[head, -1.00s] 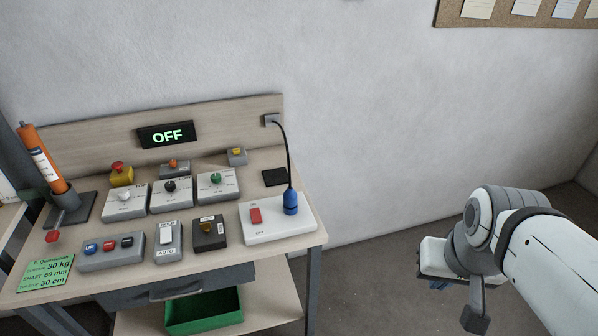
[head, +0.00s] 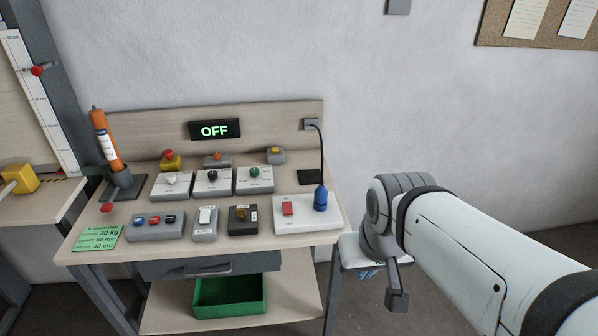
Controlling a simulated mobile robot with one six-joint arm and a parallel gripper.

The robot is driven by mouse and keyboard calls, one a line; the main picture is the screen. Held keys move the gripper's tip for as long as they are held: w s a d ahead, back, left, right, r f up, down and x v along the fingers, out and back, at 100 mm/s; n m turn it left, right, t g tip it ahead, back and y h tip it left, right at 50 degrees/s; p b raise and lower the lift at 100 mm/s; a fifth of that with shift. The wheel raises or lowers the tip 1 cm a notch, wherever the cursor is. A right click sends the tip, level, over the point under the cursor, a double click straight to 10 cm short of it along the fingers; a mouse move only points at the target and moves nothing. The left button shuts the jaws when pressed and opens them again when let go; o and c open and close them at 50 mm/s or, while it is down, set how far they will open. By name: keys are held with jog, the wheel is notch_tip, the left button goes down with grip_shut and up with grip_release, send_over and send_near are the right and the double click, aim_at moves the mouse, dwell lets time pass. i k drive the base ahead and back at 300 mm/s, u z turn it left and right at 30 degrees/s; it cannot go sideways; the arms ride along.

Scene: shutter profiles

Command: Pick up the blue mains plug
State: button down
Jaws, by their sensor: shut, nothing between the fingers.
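The blue mains plug (head: 320,200) stands upright at the right end of a white switch board (head: 306,222) on the workbench. A black cord runs from its top up to a grey wall outlet (head: 311,124) on the bench's back panel. My gripper (head: 367,273) is to the right of the bench and lower in the picture than the plug, clear of it. It is shut and empty. My wrist hides part of it, and its fingers show only as small blue tips.
Several button and knob boxes fill the bench (head: 130,256). An OFF display (head: 214,130) is on the back panel. A green bin (head: 230,297) is on the lower shelf. The wall right of the bench is clear.

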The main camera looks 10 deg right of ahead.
aim_at(320, 192)
jog(key=i, duration=1)
jog(key=u, duration=0.05)
